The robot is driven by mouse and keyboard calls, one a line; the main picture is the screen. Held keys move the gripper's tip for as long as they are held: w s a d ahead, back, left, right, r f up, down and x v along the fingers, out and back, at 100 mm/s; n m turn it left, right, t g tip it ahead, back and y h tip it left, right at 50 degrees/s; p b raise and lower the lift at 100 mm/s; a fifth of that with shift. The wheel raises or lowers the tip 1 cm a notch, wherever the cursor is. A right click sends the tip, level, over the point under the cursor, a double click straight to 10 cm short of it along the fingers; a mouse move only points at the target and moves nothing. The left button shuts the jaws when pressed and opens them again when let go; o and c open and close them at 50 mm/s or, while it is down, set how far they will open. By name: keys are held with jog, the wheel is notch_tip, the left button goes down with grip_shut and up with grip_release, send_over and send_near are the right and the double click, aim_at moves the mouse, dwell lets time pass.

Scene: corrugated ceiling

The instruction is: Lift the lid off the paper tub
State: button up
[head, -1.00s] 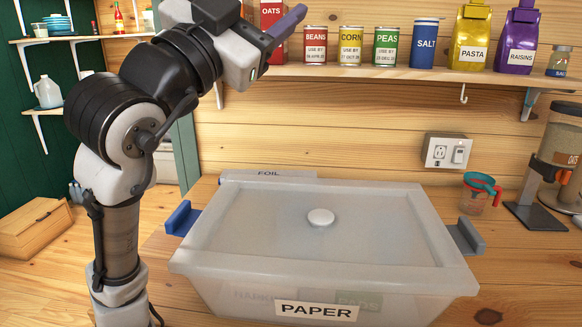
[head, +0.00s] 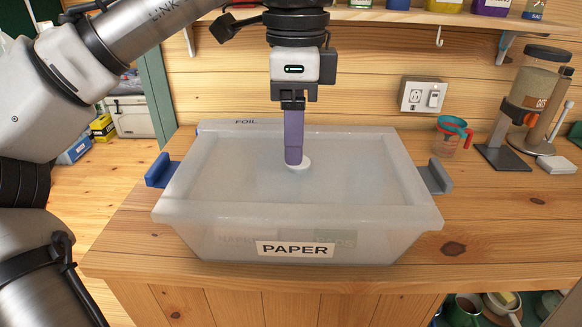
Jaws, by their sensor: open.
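The paper tub (head: 210,238) is a translucent white box with a "PAPER" label on its front, standing on the wooden counter. Its translucent lid (head: 235,180) lies on top, with a round white knob (head: 303,166) near the middle. My gripper (head: 294,160) points straight down at the knob, its purple fingers open. The fingers overlap the left part of the knob in this view. I cannot tell whether they touch it or straddle it. A blue handle (head: 160,170) is at the tub's left and a grey one (head: 436,177) at its right.
To the right stand a measuring cup (head: 452,136) and an oats dispenser (head: 530,100). A socket plate (head: 423,95) is on the wall, below a shelf (head: 400,15).

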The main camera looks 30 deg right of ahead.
jog(key=b, duration=0.1)
send_over(296, 211)
jog(key=f, duration=0.7)
jog(key=shift+w, duration=0.35)
jog(key=shift+s+f, duration=0.2)
jog(key=shift+f, duration=1.15)
jog(key=shift+s+f, duration=0.15)
jog(key=shift+f, duration=1.2)
jog(key=c, duration=1.2)
